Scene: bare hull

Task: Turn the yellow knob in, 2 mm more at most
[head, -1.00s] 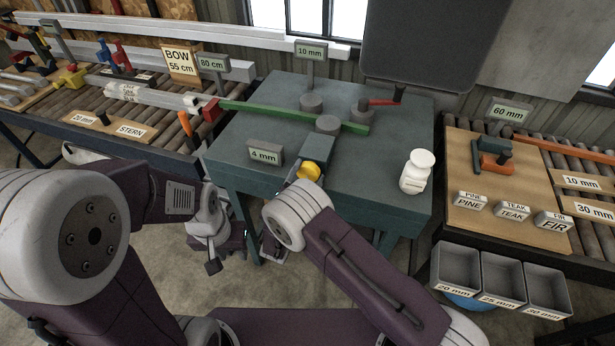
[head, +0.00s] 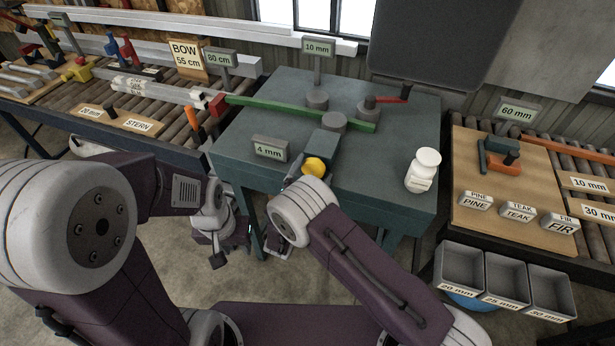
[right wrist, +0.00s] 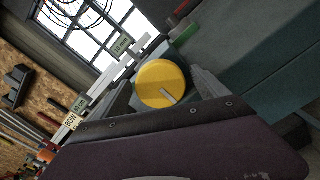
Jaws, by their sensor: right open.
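The yellow knob (head: 314,167) sits at the near edge of the green bench, on the front of a blue-grey block (head: 323,143). In the right wrist view the knob (right wrist: 160,80) is a round face with a pale line mark pointing to its lower right. My right gripper (right wrist: 163,90) is open, with a finger on either side of the knob; contact cannot be told. A sign beside the block (head: 269,150) reads 4 mm. My left gripper (head: 217,248) hangs low, left of the bench, clear of the knob; its jaws are too unclear to read.
A green bar (head: 290,112) runs across the bench (head: 390,180) past round grey posts. A white bottle (head: 422,170) stands at the bench's right. Three grey bins (head: 461,270) are at the lower right. A roller conveyor (head: 150,110) lies left. The bench between block and bottle is clear.

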